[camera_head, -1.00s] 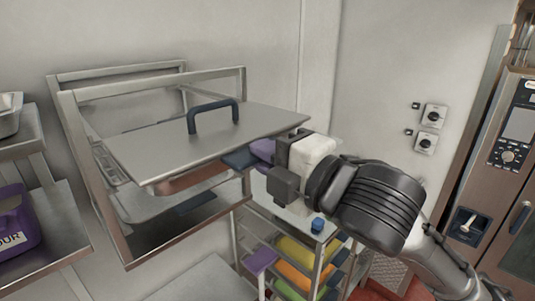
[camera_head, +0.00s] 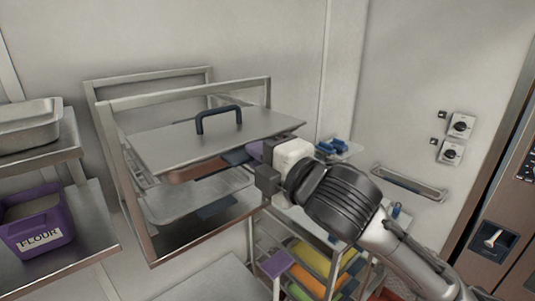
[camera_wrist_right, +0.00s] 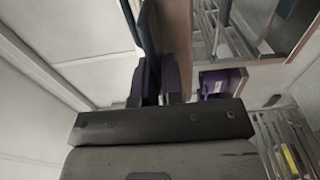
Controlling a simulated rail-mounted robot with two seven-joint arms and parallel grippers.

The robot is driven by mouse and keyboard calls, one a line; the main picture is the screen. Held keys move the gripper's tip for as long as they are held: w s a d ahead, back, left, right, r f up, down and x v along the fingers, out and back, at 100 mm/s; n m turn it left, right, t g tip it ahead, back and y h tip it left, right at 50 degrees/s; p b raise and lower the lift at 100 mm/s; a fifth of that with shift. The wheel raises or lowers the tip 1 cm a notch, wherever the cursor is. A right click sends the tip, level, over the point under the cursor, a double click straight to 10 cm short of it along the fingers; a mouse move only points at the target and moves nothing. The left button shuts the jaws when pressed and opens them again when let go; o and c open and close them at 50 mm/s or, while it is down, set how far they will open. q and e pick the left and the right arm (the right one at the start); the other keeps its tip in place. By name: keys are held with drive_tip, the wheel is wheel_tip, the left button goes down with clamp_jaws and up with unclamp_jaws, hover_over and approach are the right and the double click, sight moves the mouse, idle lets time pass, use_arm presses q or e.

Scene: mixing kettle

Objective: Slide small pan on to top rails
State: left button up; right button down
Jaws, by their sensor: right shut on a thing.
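The small pan (camera_head: 195,171) shows as a brown body inside a metal rack. A flat grey lid (camera_head: 165,140) with an arched dark blue handle (camera_head: 218,119) lies over it; I cannot tell if they touch. A dark blue grip piece (camera_head: 236,157) runs from the pan's right side toward my right gripper (camera_head: 258,152). My right gripper is shut on it, just right of the rack. In the right wrist view, the purple finger pads (camera_wrist_right: 155,80) clasp a dark bar beside the brown surface (camera_wrist_right: 177,40). My left gripper is not in view.
The rack (camera_head: 187,92) has an open metal frame; a metal tray (camera_head: 190,200) lies on a lower level. A shelf at left holds a purple flour tub (camera_head: 38,225). A cart with colored trays (camera_head: 315,255) stands below my right arm. Wall switches (camera_head: 460,125) are at right.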

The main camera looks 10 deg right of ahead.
sight(242, 139)
drive_tip(key=shift+r+p+x, duration=0.15)
drive_tip(key=shift+p+x, duration=0.15)
drive_tip(key=shift+x, duration=0.45)
drive_tip(key=shift+r+p+x, duration=0.1)
drive_tip(key=shift+p+x, duration=0.15)
drive_tip(key=shift+x, duration=0.5)
drive_tip(key=shift+w+a, duration=0.45)
drive_tip(key=shift+w, duration=0.15)
drive_tip(key=shift+w+a, duration=0.15)
